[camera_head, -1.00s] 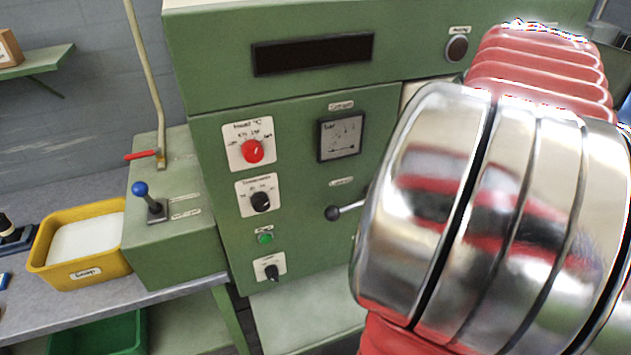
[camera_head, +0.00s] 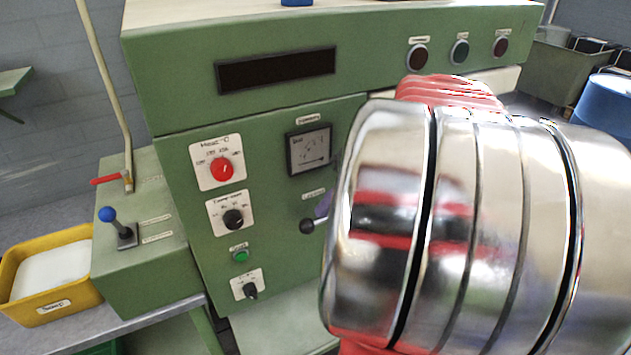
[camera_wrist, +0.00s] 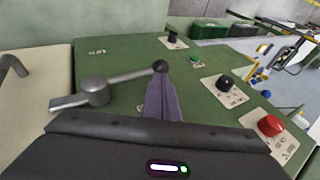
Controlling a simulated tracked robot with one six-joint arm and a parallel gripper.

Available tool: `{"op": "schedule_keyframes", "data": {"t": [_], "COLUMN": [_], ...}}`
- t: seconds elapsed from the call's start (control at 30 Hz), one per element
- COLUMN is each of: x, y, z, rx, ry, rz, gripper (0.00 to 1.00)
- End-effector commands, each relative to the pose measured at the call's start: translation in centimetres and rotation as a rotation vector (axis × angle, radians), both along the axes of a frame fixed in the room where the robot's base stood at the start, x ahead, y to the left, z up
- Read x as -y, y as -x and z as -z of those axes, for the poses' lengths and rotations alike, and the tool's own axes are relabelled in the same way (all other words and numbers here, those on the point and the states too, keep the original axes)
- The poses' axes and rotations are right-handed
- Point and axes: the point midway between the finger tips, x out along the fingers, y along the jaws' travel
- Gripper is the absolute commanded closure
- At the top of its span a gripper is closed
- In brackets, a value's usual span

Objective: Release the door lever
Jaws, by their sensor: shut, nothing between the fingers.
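The door lever (camera_wrist: 128,77) is a metal handle with a round hub and a black ball knob at its end, on the green machine panel. In the head view its ball knob (camera_head: 306,227) shows under the Lock label, and the rest is partly hidden by my arm. My gripper (camera_wrist: 161,82) is shut, with purple-grey fingers and nothing between them. Its tips are right at the ball end of the lever in the wrist view. In the head view a bit of my gripper (camera_head: 322,206) shows close beside the knob. I cannot tell whether they touch.
The panel has a red heater knob (camera_head: 221,169), a black knob (camera_head: 233,219), a green button (camera_head: 241,256) and a gauge (camera_head: 309,150). A blue-tipped lever (camera_head: 117,226) and a yellow tub (camera_head: 60,312) are at left. A blue barrel (camera_head: 607,105) stands at the far right.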

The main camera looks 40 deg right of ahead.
Motion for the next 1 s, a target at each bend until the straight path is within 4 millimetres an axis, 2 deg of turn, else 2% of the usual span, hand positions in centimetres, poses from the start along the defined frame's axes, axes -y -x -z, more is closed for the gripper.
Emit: {"op": "schedule_keyframes", "data": {"t": [0.1,0.27,1.0], "x": [-0.6,-1.0,-1.0], "y": [-0.7,-1.1,-2.0], "z": [1.3,2.2,2.8], "rx": [0.0,0.0,-0.013], "ry": [-0.002,0.0,0.044], "rz": [-0.002,-0.001,0.005], "gripper": [1.0,1.0,1.0]}}
